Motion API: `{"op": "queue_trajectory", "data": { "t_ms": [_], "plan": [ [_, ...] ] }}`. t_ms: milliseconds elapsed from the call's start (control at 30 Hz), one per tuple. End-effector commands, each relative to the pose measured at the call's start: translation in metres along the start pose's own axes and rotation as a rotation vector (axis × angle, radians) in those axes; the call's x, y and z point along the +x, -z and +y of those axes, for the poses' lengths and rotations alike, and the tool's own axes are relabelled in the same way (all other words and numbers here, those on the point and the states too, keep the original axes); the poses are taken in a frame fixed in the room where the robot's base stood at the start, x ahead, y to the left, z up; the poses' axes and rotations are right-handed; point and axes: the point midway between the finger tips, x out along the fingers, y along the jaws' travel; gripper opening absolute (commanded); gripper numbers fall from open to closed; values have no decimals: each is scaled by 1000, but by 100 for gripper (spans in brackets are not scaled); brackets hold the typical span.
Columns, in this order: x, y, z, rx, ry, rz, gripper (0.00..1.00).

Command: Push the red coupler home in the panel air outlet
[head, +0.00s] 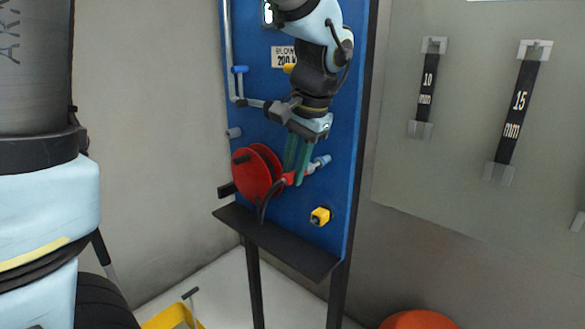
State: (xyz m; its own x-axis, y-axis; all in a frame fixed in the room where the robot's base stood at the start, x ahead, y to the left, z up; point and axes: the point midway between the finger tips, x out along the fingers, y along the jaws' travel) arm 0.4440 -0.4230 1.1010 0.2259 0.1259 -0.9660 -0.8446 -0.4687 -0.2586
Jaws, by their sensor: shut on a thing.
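The red coupler (289,178) is on the end of a dark hose (267,205), in front of the blue panel (335,130). My gripper (296,180) points down with its green fingers shut on the red coupler. The pale metal air outlet (319,163) sticks out of the panel just right of the coupler. The coupler and outlet look roughly in line and very close. The fingers partly hide the space between them, so I cannot tell whether they touch or how deep the coupler sits.
A red hose reel (258,172) is left of my gripper. A black shelf (275,243) juts out below, with a yellow fitting (320,216) above its right end. A pipe with a blue-handled valve (240,69) runs along the panel's left. Labelled black straps (517,112) hang at right.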

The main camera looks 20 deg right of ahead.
Motion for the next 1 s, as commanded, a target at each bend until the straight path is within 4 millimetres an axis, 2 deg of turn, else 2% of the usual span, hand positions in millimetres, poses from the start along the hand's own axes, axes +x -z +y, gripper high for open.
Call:
{"op": "queue_trajectory", "data": {
  "t_ms": [1000],
  "plan": [
    [0, 25, -1, -2, 0, 0, 0]
  ]
}}
